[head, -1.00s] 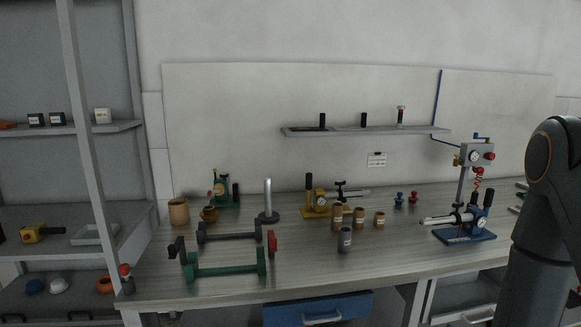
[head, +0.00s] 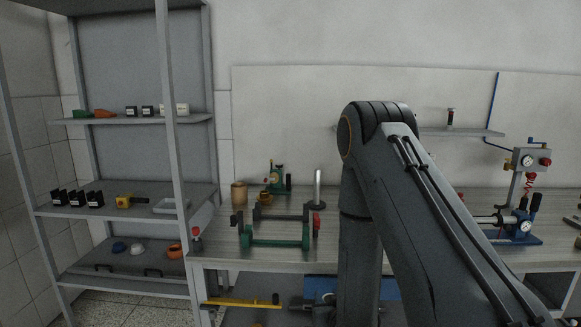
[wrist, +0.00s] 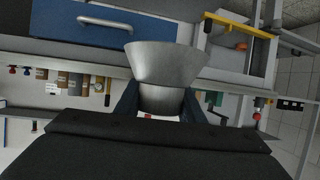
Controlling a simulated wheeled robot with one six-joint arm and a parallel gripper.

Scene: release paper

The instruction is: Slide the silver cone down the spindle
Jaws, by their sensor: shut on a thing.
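A silver cone (wrist: 165,65), wide end away from my gripper, shows in the wrist view. My gripper (wrist: 160,103) is shut on its narrower part. In the head view my arm covers the right of the workbench, and the gripper and cone are hidden. An upright silver rod on a dark base (head: 317,188) stands on the bench left of my arm. A green and dark stand with horizontal bars (head: 275,243) is in front of it. I cannot tell which rod is the spindle. The cone is not on any rod.
Shelves (head: 120,205) with boxes stand at left. A blue drawer (wrist: 95,22) and a yellow bar (wrist: 240,22) show in the wrist view. A blue press-like device (head: 515,225) is right of my arm. A brown cup (head: 239,193) stands at the back left of the bench.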

